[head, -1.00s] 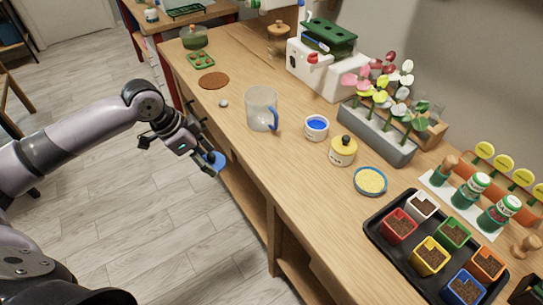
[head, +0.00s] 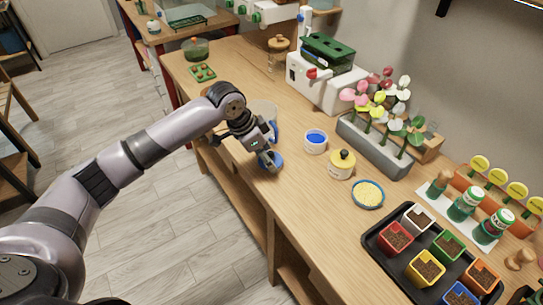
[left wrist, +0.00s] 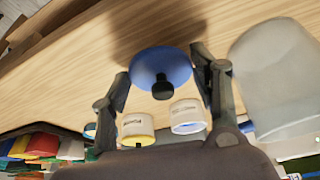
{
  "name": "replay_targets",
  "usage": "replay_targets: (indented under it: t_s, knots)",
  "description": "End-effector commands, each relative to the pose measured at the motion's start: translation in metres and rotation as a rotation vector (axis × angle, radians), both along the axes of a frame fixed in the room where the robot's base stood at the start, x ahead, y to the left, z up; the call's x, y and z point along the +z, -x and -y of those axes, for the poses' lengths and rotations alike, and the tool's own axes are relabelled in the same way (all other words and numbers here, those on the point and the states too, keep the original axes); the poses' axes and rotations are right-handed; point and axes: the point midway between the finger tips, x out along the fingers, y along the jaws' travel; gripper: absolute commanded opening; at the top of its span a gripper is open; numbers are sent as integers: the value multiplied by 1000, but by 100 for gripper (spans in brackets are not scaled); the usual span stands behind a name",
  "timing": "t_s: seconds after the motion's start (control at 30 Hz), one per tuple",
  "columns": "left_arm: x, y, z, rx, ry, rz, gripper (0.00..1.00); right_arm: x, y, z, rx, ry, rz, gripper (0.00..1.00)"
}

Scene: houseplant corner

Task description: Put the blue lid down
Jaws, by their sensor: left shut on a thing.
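The blue lid (left wrist: 160,62), round with a black knob, is between the two fingers of my left gripper (left wrist: 163,86) in the left wrist view. In the head view the lid (head: 276,160) shows partly behind my left gripper (head: 268,155), which is shut on it over the front edge of the wooden table. The lid is low over the tabletop; I cannot tell whether it touches. A white jar with a blue inside (head: 315,142) stands uncovered to the right. My right gripper is not in view.
A glass mug (head: 263,108) stands just behind my gripper, partly hidden. A yellow-lidded jar (head: 341,168), a yellow-filled dish (head: 367,194) and a black tray (head: 383,243) of coloured pots stand to the right. Bare wood (head: 300,200) lies in front of the jars.

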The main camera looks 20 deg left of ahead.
Motion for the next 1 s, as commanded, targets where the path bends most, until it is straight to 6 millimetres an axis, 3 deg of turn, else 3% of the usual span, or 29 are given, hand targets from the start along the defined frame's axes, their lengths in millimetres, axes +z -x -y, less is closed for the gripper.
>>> replay_targets:
  t_s: [0.1,0.23,0.6,0.63,0.7,1.0]
  knots:
    - [1,-13,16,-1,-1,0,40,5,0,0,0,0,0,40]
    - [-13,-10,13,-1,-2,0,40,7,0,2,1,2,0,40]
    - [-18,-10,13,-1,-1,1,40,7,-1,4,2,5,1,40]
    - [-17,-11,12,-1,-2,2,58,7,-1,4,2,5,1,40]
    - [-17,-11,12,-1,-1,1,63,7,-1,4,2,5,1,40]
    - [-17,-11,13,-1,-1,1,65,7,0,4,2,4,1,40]
